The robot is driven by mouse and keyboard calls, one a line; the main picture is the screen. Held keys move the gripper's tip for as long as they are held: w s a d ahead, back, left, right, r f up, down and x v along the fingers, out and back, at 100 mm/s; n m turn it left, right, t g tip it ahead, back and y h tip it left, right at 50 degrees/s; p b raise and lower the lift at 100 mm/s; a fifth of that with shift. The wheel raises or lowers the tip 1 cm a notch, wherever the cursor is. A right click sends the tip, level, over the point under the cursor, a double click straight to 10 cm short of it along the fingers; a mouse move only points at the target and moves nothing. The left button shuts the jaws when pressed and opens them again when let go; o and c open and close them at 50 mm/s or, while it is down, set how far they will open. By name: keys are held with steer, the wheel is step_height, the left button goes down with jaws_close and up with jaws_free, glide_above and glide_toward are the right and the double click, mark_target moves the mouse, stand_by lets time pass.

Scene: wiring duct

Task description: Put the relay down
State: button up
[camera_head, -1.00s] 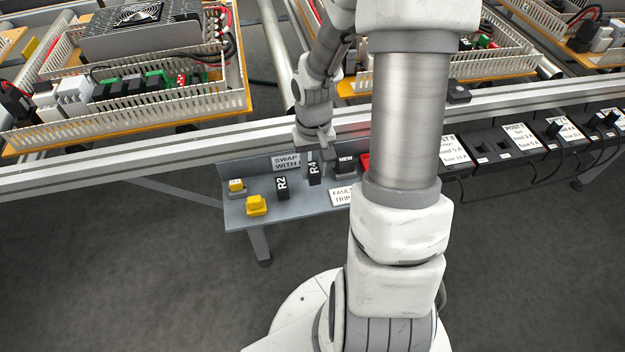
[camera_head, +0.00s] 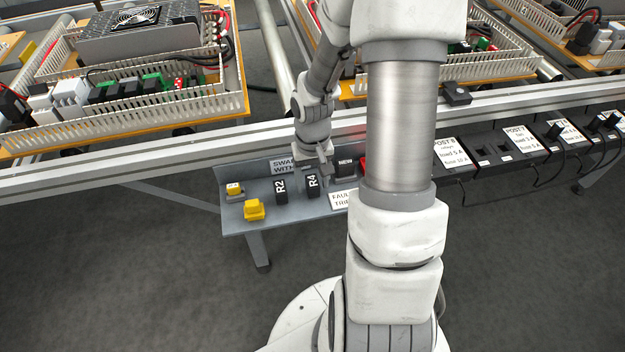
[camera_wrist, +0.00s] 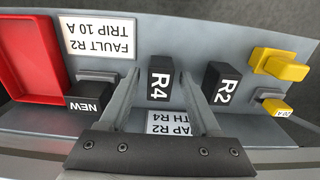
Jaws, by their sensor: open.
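The black relay marked R4 (camera_head: 312,186) stands upright on the grey shelf (camera_head: 240,222). In the wrist view the R4 relay (camera_wrist: 160,82) shows between and just beyond the tips of my gripper (camera_wrist: 160,80). My gripper (camera_head: 324,172) is open, its two fingers spread to either side of R4, with clear gaps. A second black relay marked R2 (camera_head: 281,190) stands beside R4, to its left in the head view; it also shows in the wrist view (camera_wrist: 223,82). My gripper holds nothing.
A black block marked NEW (camera_wrist: 90,97) sits beside a red tray (camera_wrist: 32,60) and a fault label (camera_wrist: 98,36). Yellow parts (camera_head: 254,209) stand at the shelf's left end. A metal rail (camera_head: 130,160) runs behind the shelf.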

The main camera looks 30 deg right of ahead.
mark_target(312, 181)
step_height(312, 181, up, 12)
steer(key=p, duration=0.5)
steer(key=shift+r, duration=0.2)
